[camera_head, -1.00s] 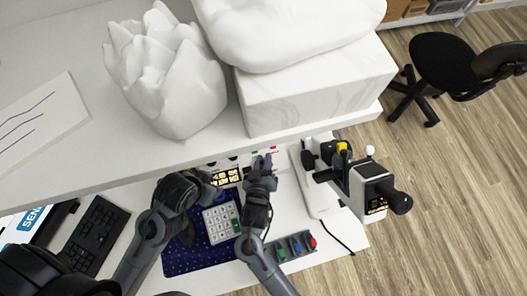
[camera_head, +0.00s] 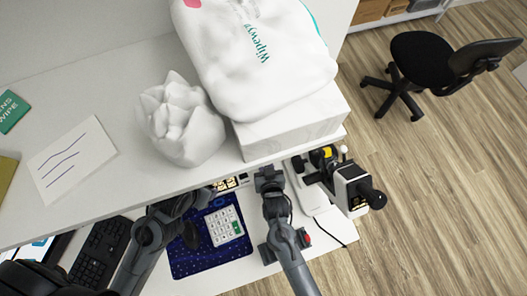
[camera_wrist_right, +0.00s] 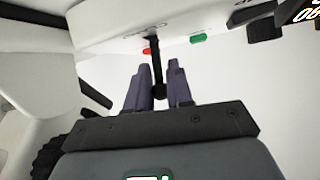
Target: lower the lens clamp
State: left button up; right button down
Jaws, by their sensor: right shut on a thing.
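In the right wrist view a thin black lever (camera_wrist_right: 157,58) with a round knob (camera_wrist_right: 158,91) hangs from the underside of a white device (camera_wrist_right: 125,28). I take this lever to be the lens clamp's. My right gripper (camera_wrist_right: 158,78) is shut on it, with one purple-grey finger on each side. In the head view my right gripper (camera_head: 268,175) is at the shelf's front edge, and the lever there is hidden. My left gripper (camera_head: 195,205) is dark and to the left, beside the keypad; its fingers are not clear.
A white shelf (camera_head: 75,75) overhangs the work area, carrying a wipes pack (camera_head: 255,60), a white box (camera_head: 300,120) and a white sculpture (camera_head: 180,125). A black-and-white instrument (camera_head: 345,185) stands right. A keypad (camera_head: 223,225) lies on a blue mat (camera_head: 190,262).

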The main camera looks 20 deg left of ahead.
dwell(0.4)
jog(key=c, duration=1.1)
grip_release()
jog(key=shift+p+v, duration=0.7)
jog(key=shift+v, duration=3.05)
jog(key=shift+d, duration=0.1)
